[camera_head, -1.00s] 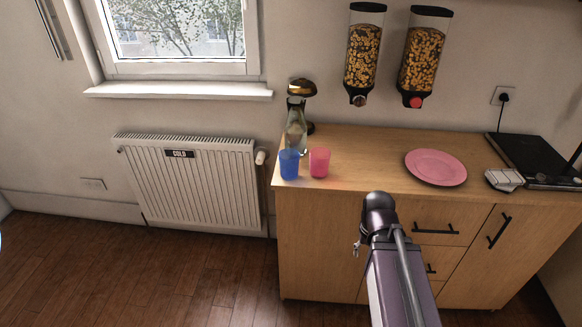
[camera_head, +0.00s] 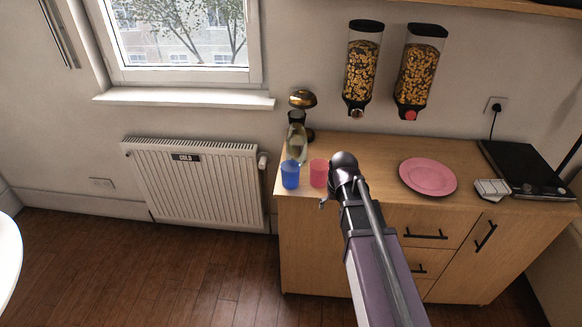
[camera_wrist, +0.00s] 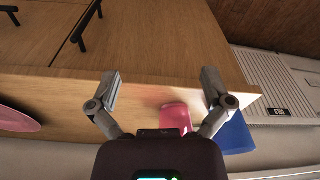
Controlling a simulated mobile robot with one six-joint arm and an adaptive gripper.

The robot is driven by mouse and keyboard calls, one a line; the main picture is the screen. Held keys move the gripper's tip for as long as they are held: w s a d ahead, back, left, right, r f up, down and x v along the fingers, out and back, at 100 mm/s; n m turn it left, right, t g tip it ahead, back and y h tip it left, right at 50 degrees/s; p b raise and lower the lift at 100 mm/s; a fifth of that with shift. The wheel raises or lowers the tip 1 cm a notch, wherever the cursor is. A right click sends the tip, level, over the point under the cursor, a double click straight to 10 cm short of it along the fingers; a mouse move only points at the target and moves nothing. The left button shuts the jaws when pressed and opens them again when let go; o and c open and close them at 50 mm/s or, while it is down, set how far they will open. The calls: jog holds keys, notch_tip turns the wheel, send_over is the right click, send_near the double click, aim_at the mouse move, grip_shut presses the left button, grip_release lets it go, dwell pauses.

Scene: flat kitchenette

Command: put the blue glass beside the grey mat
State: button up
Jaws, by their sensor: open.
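The blue glass (camera_head: 290,175) stands upright at the left end of the wooden counter, close to its front edge. A pink glass (camera_head: 318,173) stands just right of it. In the wrist view, the blue glass (camera_wrist: 238,136) is partly hidden behind my right-hand finger, and the pink glass (camera_wrist: 175,118) shows between the fingers, beyond them. My gripper (camera_wrist: 161,78) is open and empty, at the counter's front edge. In the head view my arm hides most of the gripper. I cannot make out a grey mat in either view.
A clear bottle (camera_head: 297,144) stands behind the glasses. A pink plate (camera_head: 428,177) lies right of my arm, with a small white item (camera_head: 492,189) and a black hob (camera_head: 528,168) further right. Two cereal dispensers (camera_head: 362,70) hang above. A radiator (camera_head: 195,178) is left of the counter.

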jog(key=w+a+r+n+t+y+p, duration=0.1)
jog(key=w+a+r+n+p, duration=0.1)
jog(key=w+a+r+p, duration=0.9)
notch_tip(320, 180, up, 3)
jog(key=a, duration=0.2)
jog(key=shift+w+a+f+t+p, duration=0.2)
jog(key=shift+w+a+t+p, duration=0.05)
jog(key=shift+a+t+p, duration=0.05)
jog(key=shift+f, duration=0.1)
jog(key=b, duration=0.8)
send_near(290, 171)
jog(key=f, duration=0.1)
jog(key=s+f, duration=0.1)
jog(key=f, duration=0.1)
jog(key=shift+a, duration=0.15)
jog(key=shift+b, duration=0.35)
jog(key=shift+b+x, duration=2.35)
jog(key=shift+x, duration=0.2)
jog(key=shift+a, duration=0.1)
jog(key=shift+s+r, duration=0.1)
jog(key=c, duration=1)
